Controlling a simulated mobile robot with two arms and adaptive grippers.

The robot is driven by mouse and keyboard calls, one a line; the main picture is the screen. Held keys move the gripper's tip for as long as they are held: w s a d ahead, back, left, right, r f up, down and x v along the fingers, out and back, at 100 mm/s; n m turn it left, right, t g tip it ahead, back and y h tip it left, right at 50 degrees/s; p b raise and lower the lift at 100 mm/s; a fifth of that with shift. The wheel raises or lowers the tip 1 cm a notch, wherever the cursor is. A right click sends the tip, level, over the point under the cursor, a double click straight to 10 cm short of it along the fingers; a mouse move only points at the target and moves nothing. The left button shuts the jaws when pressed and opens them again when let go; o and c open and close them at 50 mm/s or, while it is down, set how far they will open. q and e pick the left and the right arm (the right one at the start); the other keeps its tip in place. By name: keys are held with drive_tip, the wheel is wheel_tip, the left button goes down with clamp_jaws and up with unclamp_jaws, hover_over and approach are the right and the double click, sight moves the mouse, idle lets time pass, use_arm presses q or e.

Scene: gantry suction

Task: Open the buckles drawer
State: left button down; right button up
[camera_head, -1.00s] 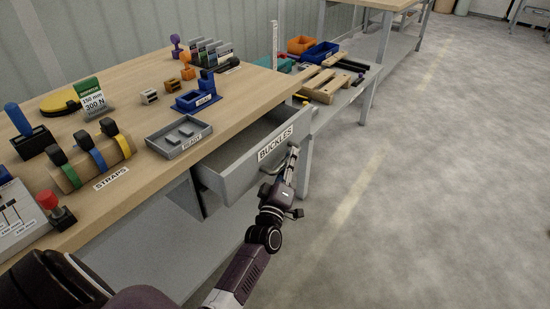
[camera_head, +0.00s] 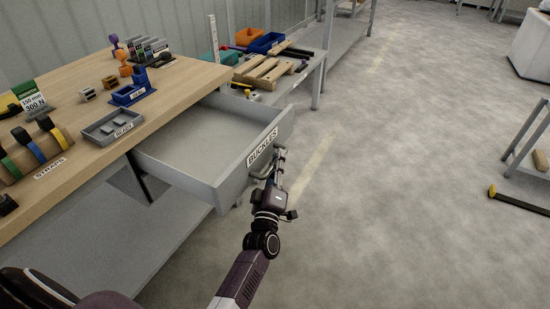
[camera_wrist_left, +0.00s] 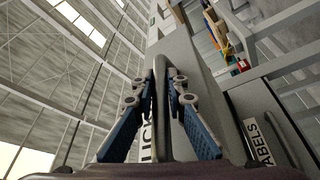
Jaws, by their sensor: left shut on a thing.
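The buckles drawer (camera_head: 233,172) is grey with a white BUCKLES label on its front. It stands well out from under the wooden bench top, and the visible part of its inside looks empty. My left gripper (camera_head: 277,162) is at the drawer front, shut on the handle (camera_head: 259,174) just below the label. In the left wrist view the two fingers of my left gripper (camera_wrist_left: 162,90) close around the grey handle (camera_wrist_left: 161,115), with part of the label behind them. My right gripper is not in view.
On the bench top (camera_head: 85,123) stand a grey READY tray (camera_head: 112,127), a blue tray (camera_head: 132,92) and strap rolls (camera_head: 37,146). A lower side table with a wooden pallet (camera_head: 264,72) is beyond the drawer. The left wrist view shows another drawer (camera_wrist_left: 263,120), label partly reading ABELS. Floor at right is mostly clear.

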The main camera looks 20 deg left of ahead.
use_arm(q)
drive_tip(key=c, duration=1.9)
unclamp_jaws()
drive_tip(key=shift+c, duration=0.2)
drive_tip(key=v, duration=1.2)
